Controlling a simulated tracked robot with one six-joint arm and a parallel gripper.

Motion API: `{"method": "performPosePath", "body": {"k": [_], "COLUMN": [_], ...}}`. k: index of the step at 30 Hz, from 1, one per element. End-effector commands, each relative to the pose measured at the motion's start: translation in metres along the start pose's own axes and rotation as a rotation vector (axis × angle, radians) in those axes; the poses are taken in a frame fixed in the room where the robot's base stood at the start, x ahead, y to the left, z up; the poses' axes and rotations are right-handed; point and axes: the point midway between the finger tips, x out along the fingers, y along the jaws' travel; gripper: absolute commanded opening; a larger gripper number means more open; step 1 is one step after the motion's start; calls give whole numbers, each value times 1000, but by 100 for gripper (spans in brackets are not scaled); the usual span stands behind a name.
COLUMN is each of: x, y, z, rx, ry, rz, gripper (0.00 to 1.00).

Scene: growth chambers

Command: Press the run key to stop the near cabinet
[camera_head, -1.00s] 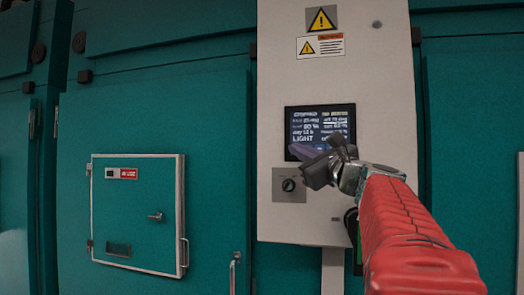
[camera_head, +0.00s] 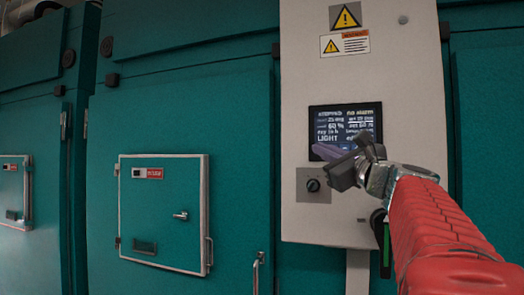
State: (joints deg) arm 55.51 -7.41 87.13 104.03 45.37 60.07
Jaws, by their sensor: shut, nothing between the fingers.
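The pale control panel (camera_head: 420,60) stands at right centre on the teal cabinet (camera_head: 235,115). Its dark screen (camera_head: 365,118) seems to read "STOPPED" and "no alarm", with "LIGHT" below; the other lines are too small to read surely. My gripper (camera_head: 328,153) is shut and empty, in front of the screen's lower edge. I cannot tell whether it touches the panel. The screen's lower part is partly hidden behind it. I cannot make out a run key. A dark round knob (camera_head: 313,185) on a grey plate sits below the screen, just left of my gripper.
A framed hatch (camera_head: 190,187) with a handle and a small red label is on the cabinet left of the panel. Another hatch (camera_head: 12,190) shows at the far left. Warning labels (camera_head: 345,43) are on the upper panel. My red arm fills the lower right.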

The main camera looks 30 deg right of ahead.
Motion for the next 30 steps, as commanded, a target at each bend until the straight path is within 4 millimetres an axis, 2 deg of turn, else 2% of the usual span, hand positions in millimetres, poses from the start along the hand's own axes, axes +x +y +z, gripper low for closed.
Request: {"method": "performPosePath", "body": {"k": [19, 30], "x": [-31, -33], "y": [22, 25], "z": [23, 24], "rx": [-1, 0], "ry": [-1, 0], "rz": [0, 0], "gripper": [0, 0]}}
